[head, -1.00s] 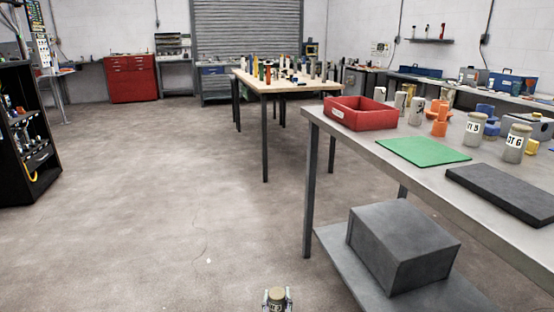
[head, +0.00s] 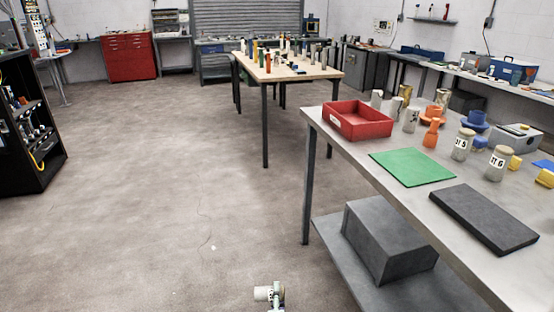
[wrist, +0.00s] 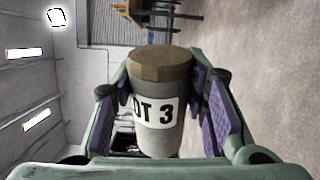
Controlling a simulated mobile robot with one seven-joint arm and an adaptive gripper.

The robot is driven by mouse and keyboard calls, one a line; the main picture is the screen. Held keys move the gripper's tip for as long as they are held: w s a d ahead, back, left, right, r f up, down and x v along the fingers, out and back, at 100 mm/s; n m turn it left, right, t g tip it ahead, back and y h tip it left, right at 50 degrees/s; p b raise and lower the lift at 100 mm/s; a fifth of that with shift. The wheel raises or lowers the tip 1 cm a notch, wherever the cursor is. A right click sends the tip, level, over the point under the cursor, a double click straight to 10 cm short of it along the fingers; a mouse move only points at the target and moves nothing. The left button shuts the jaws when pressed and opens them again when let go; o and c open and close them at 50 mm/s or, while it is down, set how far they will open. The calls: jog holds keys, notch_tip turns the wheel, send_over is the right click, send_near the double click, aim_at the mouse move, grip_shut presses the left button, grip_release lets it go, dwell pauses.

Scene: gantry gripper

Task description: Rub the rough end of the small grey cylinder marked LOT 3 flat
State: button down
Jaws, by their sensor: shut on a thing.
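My gripper (head: 272,294) is at the bottom edge of the head view, out over the floor and left of the metal bench (head: 330,130). It is shut on the grey cylinder (head: 262,293), which lies on its side with one end toward the left. In the wrist view the cylinder (wrist: 158,135) sits between the purple pads of my gripper (wrist: 160,110). Its white label shows "OT 3", the first letter hidden. Its far end is a brownish, faceted cap. A flat dark slab (head: 484,217) lies on the bench near its front edge.
A green mat (head: 412,167) and a red tray (head: 358,131) lie on the bench. Grey cylinders marked 5 (head: 462,148) and 6 (head: 498,163) stand behind the slab, near an orange piece (head: 431,133). A grey box (head: 390,243) sits on the lower shelf.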

jog(key=shift+m, duration=0.5)
jog(key=n, duration=0.4)
jog(key=shift+a+n, duration=0.1)
jog(key=shift+n, duration=0.3)
jog(key=n+b, duration=0.1)
jog(key=n, duration=0.4)
jog(key=shift+f, duration=0.1)
jog(key=n+b, duration=0.1)
jog(key=n, duration=0.4)
jog(key=shift+f+b, duration=0.1)
jog(key=shift+b, duration=0.3)
jog(key=shift+r+n+b, duration=0.2)
jog(key=shift+n+b, duration=0.15)
jog(key=shift+n, duration=1.25)
